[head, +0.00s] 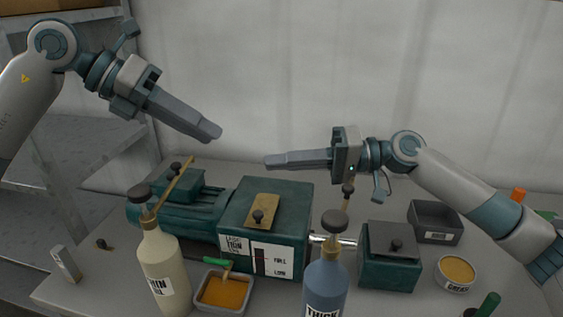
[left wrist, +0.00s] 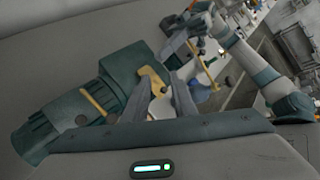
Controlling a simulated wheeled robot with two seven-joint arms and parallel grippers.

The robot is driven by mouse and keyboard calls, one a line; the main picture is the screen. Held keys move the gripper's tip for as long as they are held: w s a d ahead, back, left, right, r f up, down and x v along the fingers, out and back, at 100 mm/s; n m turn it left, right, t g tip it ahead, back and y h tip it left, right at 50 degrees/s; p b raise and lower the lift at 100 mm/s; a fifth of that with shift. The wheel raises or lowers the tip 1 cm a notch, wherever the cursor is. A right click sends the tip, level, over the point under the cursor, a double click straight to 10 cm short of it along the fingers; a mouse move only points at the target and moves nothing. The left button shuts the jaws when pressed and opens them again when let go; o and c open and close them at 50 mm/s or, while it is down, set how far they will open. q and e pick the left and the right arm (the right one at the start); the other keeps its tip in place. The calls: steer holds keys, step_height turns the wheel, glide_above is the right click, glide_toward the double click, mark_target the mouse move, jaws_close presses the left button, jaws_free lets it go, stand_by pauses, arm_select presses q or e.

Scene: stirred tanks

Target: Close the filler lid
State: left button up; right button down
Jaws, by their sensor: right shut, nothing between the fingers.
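The green gearbox housing (head: 290,197) stands on the table, with labels on its front. A brass plate with a black knob, seemingly the filler lid (head: 265,204), is on its top; I cannot tell whether it is fully seated. The brass plate also shows in the left wrist view (left wrist: 150,75), between and beyond the fingertips. My left gripper (head: 213,132) is in the air, above and left of the housing; its fingers stand apart and empty in the left wrist view (left wrist: 160,92). My right gripper (head: 270,161) is shut and empty, above the housing and pointing left.
A cream bottle (head: 160,262) and a blue bottle (head: 325,285) stand in front, with an amber tray (head: 222,292) between them. A smaller green box (head: 390,268), a dark bin (head: 435,222) and a grease tub (head: 456,272) are at the right. Shelving (head: 80,140) stands at the left.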

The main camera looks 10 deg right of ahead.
arm_select(q)
steer(key=shift+s+a+r, duration=0.1)
steer(key=shift+a+r, duration=0.1)
steer(key=shift+a, duration=0.1)
